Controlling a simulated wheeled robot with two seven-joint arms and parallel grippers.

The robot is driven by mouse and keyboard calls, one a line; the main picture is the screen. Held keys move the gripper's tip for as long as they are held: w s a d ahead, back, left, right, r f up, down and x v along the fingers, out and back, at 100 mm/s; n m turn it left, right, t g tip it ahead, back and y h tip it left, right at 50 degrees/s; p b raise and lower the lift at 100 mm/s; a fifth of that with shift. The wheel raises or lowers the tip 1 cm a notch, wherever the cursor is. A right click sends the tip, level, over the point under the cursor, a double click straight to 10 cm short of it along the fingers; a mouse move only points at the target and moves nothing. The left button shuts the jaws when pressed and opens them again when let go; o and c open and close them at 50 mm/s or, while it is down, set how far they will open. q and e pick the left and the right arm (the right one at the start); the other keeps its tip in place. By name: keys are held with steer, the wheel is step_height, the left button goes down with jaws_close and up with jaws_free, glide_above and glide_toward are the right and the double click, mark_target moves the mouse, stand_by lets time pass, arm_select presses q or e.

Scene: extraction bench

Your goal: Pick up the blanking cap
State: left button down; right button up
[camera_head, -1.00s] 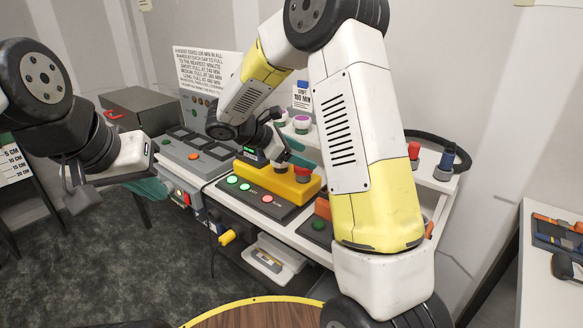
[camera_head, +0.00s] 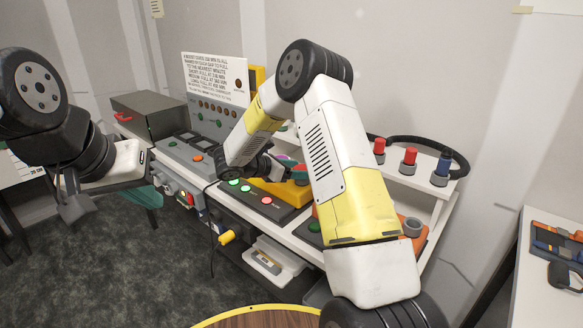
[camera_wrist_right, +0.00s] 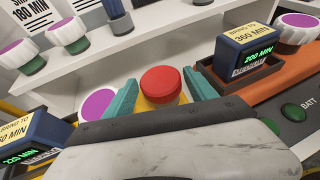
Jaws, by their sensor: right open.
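A red round knob-like cap (camera_wrist_right: 162,84) sits on a yellow base in the right wrist view; I cannot tell for sure that it is the blanking cap. The two teal fingers of my right gripper (camera_wrist_right: 162,92) stand open on either side of it, and I see no grip on it. In the head view my right gripper (camera_head: 286,164) is low over the yellow block (camera_head: 276,190), partly hidden by its own arm. My left gripper (camera_head: 150,198) hangs left of the bench; only part of a teal finger shows, so its opening is hidden.
Purple-topped white caps (camera_wrist_right: 97,104) stand close by the right gripper's left finger and on the shelf. Display boxes (camera_wrist_right: 241,52) flank it. Red posts (camera_head: 409,157) and a blue post (camera_head: 443,166) stand on the right shelf. A grey ring (camera_head: 412,226) sits on the orange unit.

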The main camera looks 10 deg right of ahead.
steer(key=shift+w+d, duration=0.1)
steer(key=c, duration=1.3)
steer(key=shift+r, duration=0.1)
